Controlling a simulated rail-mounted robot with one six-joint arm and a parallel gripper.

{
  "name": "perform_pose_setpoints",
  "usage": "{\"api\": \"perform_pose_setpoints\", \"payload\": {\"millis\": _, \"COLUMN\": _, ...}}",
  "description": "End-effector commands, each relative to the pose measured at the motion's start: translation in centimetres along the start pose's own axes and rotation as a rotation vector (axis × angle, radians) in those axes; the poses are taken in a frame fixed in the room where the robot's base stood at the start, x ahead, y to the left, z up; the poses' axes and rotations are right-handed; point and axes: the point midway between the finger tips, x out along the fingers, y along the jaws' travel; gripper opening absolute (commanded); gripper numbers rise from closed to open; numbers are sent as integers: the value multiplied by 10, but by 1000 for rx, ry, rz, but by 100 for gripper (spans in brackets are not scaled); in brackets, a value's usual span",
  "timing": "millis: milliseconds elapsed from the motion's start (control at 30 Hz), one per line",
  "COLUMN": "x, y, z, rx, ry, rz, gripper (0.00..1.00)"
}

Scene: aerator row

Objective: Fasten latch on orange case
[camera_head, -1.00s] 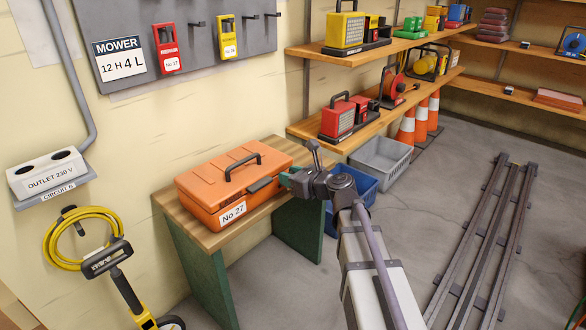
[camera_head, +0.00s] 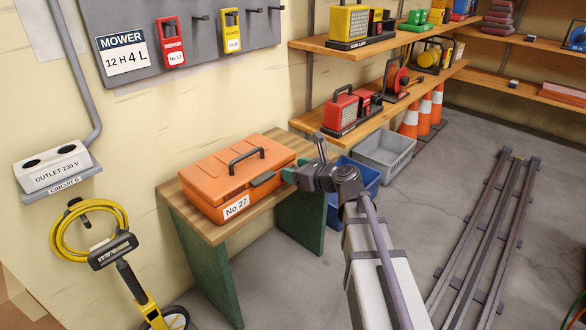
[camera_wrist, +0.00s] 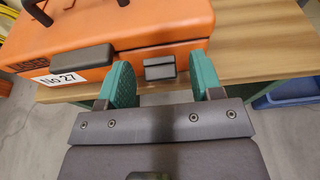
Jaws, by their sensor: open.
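The orange case (camera_head: 225,175) sits closed on a small wooden-topped bench, its dark handle on the lid. A "No 27" label (camera_wrist: 60,78) is on its front. In the wrist view, a larger dark grey latch flap (camera_wrist: 82,60) seems to stick out from the lid edge. A second, smaller dark latch (camera_wrist: 160,70) lies against the front at the right end. My gripper (camera_wrist: 163,76) is open, its teal fingers on either side of this second latch. Contact cannot be told. In the head view, my gripper (camera_head: 289,175) is at the case's right front corner and hides the second latch.
The bench top (camera_wrist: 260,62) is bare right of the case. A blue bin (camera_head: 365,178) and a grey crate (camera_head: 385,152) stand on the floor behind my arm. A wheeled yellow tool (camera_head: 140,285) stands left of the bench. Shelves line the wall behind.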

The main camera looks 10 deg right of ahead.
Motion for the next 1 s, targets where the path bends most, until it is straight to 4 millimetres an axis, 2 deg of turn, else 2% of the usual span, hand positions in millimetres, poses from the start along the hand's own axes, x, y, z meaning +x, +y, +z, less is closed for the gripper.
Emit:
{"api": "perform_pose_setpoints", "payload": {"millis": 33, "x": -14, "y": 1, "z": 3, "rx": 1, "ry": 0, "rz": -3, "gripper": 60}}
{"api": "perform_pose_setpoints", "payload": {"millis": 200, "x": -58, "y": 2, "z": 4, "rx": 1, "ry": 0, "rz": -4, "gripper": 60}}
{"api": "perform_pose_setpoints", "payload": {"millis": 300, "x": -79, "y": 2, "z": 3, "rx": 1, "ry": 0, "rz": -3, "gripper": 60}}
{"api": "perform_pose_setpoints", "payload": {"millis": 400, "x": -91, "y": 1, "z": 2, "rx": 1, "ry": 0, "rz": -2, "gripper": 60}}
{"api": "perform_pose_setpoints", "payload": {"millis": 733, "x": -95, "y": 0, "z": -1, "rx": 0, "ry": -2, "rz": 1, "gripper": 60}}
{"api": "perform_pose_setpoints", "payload": {"millis": 900, "x": -87, "y": 1, "z": -35, "rx": 2, "ry": -135, "rz": 6, "gripper": 60}}
{"api": "perform_pose_setpoints", "payload": {"millis": 1000, "x": -88, "y": 0, "z": -41, "rx": 1, "ry": -233, "rz": 3, "gripper": 60}}
